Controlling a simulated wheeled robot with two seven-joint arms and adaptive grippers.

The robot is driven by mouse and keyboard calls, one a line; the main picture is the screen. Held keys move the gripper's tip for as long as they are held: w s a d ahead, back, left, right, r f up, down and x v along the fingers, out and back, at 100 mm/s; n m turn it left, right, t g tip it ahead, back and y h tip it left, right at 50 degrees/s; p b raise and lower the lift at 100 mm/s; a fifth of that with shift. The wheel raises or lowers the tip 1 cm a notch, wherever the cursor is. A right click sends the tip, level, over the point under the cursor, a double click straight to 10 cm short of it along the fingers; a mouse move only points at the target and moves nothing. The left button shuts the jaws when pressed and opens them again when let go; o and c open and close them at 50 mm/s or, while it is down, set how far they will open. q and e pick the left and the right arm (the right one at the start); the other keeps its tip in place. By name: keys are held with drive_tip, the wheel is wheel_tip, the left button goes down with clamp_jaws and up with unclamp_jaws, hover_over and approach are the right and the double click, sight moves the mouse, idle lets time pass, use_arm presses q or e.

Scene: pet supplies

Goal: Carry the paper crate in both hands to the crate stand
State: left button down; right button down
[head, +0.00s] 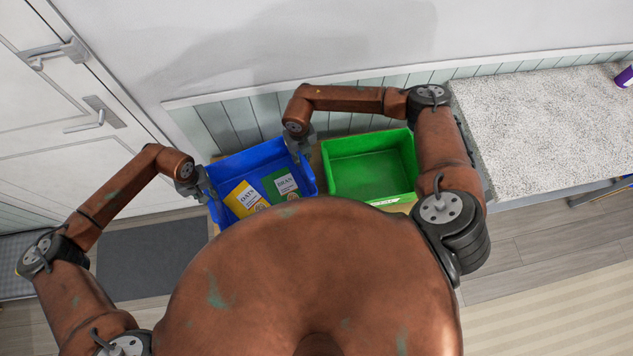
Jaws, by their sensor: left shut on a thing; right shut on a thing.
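A blue crate (243,160) holds a yellow packet marked oats (245,198) and a green packet marked bran (285,184). My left gripper (205,187) is shut on the crate's left side. My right gripper (299,150) is shut on its right side, near the back corner. The crate looks about level; my body hides its front edge. A light wooden surface (401,208) shows beside and below the crates. I cannot tell whether the blue crate touches it, or which crate is the paper crate.
An empty green crate (370,172) with a partly hidden front label stands close to the right of the blue one. A speckled counter (545,120) is further right, with a purple item (624,77) at its edge. A dark mat (150,258) lies on the floor by the door.

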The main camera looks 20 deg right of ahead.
use_arm(q)
drive_tip(key=shift+s+f, duration=0.15)
drive_tip(key=shift+f, duration=0.2)
use_arm(e)
drive_tip(key=shift+s+f, duration=0.15)
drive_tip(key=shift+f, duration=0.2)
use_arm(q)
drive_tip(key=shift+f, duration=0.5)
use_arm(e)
drive_tip(key=shift+f, duration=0.5)
use_arm(q)
drive_tip(key=shift+f, duration=0.55)
use_arm(e)
drive_tip(key=shift+f, duration=0.6)
use_arm(q)
drive_tip(key=c, duration=2.2)
unclamp_jaws()
drive_tip(key=shift+f, duration=0.15)
use_arm(e)
drive_tip(key=c, duration=2.2)
unclamp_jaws()
drive_tip(key=shift+f, duration=0.15)
use_arm(q)
drive_tip(key=o, duration=0.4)
use_arm(e)
drive_tip(key=o, duration=0.4)
use_arm(q)
drive_tip(key=shift+o, duration=0.2)
use_arm(e)
drive_tip(key=shift+o, duration=0.2)
